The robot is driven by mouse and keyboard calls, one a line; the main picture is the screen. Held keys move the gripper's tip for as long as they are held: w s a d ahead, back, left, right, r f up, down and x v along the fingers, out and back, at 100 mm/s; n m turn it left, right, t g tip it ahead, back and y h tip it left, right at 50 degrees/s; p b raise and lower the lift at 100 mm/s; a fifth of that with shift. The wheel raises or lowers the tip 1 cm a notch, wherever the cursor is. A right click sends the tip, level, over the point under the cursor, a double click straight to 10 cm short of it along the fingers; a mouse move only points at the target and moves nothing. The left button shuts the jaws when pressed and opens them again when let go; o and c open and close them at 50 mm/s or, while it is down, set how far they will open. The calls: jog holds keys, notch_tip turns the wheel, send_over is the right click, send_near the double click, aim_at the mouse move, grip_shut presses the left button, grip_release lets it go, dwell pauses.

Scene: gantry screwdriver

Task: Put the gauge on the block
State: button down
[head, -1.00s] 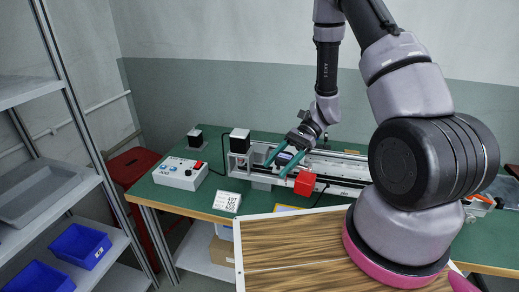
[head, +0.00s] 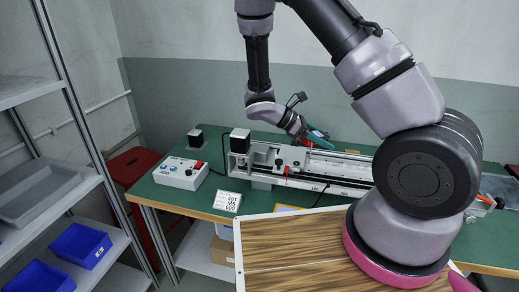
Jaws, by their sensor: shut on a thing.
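My gripper (head: 318,137) has teal fingers and is above the back of the green bench, behind the linear gantry. It is shut on a red thing (head: 308,143), which I take to be the gauge; only a small part shows beside the fingers. The gantry's pale carriage (head: 291,156), perhaps the block, sits on the rail in front of and below my gripper. A small red part (head: 279,163) shows at the carriage. Whether the held thing touches anything cannot be told.
The gantry rail (head: 330,172) runs along the green bench (head: 165,196). A white control box (head: 181,173) and a sign (head: 227,201) stand to the left. A wood-topped board (head: 295,240) is in front. Shelves with blue bins (head: 80,246) are at far left.

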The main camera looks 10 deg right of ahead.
jog(key=w+a+n+t, duration=0.1)
jog(key=w, duration=0.1)
jog(key=w+a+r+n+t, duration=0.1)
jog(key=w+n+t, duration=0.2)
jog(key=w+t, duration=0.1)
jog(key=shift+a+r+n, duration=0.35)
jog(key=shift+a+n, duration=0.05)
jog(key=w+a+r+n+t+y, duration=0.2)
jog(key=w+a+n+t+y, duration=0.1)
jog(key=w+a+n+t, duration=0.35)
jog(key=shift+g, duration=0.35)
jog(key=f, duration=0.6)
jog(key=a+f, duration=0.1)
jog(key=f, duration=0.3)
jog(key=shift+w, duration=0.35)
jog(key=shift+c, duration=0.3)
grip_release()
